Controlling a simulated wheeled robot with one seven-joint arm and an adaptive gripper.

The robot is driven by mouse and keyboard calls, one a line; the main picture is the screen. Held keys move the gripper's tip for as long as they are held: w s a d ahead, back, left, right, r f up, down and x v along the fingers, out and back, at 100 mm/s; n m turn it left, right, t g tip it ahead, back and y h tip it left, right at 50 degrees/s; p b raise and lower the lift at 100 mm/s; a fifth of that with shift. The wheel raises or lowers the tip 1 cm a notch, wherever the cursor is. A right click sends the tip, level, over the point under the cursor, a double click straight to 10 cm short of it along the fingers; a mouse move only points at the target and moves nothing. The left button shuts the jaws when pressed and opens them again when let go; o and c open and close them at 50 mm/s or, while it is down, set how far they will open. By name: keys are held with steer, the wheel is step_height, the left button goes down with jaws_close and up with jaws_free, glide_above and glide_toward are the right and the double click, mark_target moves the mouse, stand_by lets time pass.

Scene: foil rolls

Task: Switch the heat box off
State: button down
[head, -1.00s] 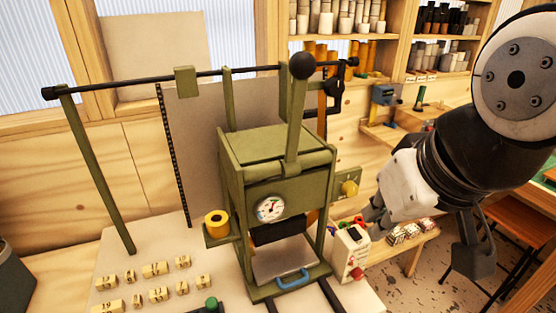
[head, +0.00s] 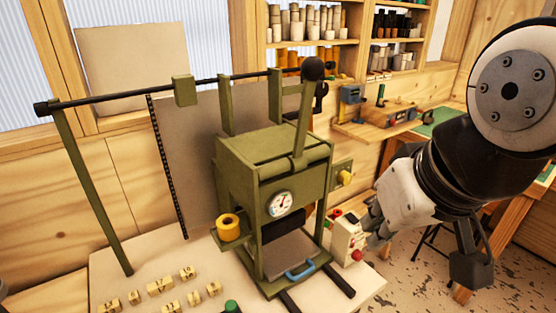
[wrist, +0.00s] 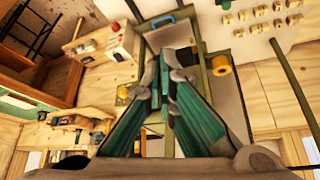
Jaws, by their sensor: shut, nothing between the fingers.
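The heat box looks to be the small cream box (head: 345,240) at the right of the green press. It has a red round knob or button on its lower front and a small red part near its top. It also shows in the wrist view (wrist: 108,44), left of my fingers. My gripper (head: 372,224) is beside the box's right side in the head view, partly hidden by my wrist. In the wrist view my gripper (wrist: 165,62) is shut and empty, its fingers pointing toward the press. I cannot tell whether it touches the box or the switch's position.
The green press (head: 275,165) with a gauge, ball-topped lever and blue handle stands left of the box. A yellow roll (head: 229,225) sits on its side shelf. Several lettered blocks (head: 160,287) lie at the table's front left. A workbench (head: 390,125) stands behind.

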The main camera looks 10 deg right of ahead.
steer(key=w+f+m+y+p, duration=0.1)
steer(key=w+f+m+y, duration=0.15)
steer(key=w+m, duration=0.7)
steer(key=w+f+m+y, duration=0.2)
steer(key=w+m+y, duration=0.1)
steer(key=w+m, duration=0.6)
steer(key=w+d+f+m+t, duration=0.1)
steer(key=w+d+f+m, duration=0.2)
steer(key=d+m, duration=0.2)
steer(key=w+d+f+m+t, duration=0.1)
steer(key=w+d+f+m, duration=0.2)
steer(key=m, duration=0.5)
steer(key=w+d+f+m+t, duration=0.1)
steer(key=w+d+f+m, duration=0.3)
steer(key=d+m, duration=0.3)
steer(key=shift+w+d+t+h+p, duration=0.3)
steer(key=shift+w+t+p, duration=0.1)
steer(key=shift+w, duration=0.2)
steer(key=shift+w+d+f+m, duration=0.1)
steer(key=shift+d+f+m, duration=0.2)
steer(key=shift+m, duration=0.15)
steer(key=shift+f, duration=0.1)
steer(key=b, duration=0.5)
glide_above(353, 215)
step_height(353, 215, down, 7)
steer(key=shift+r, duration=0.15)
steer(key=shift+f+b, duration=0.6)
steer(key=shift+f, duration=0.3)
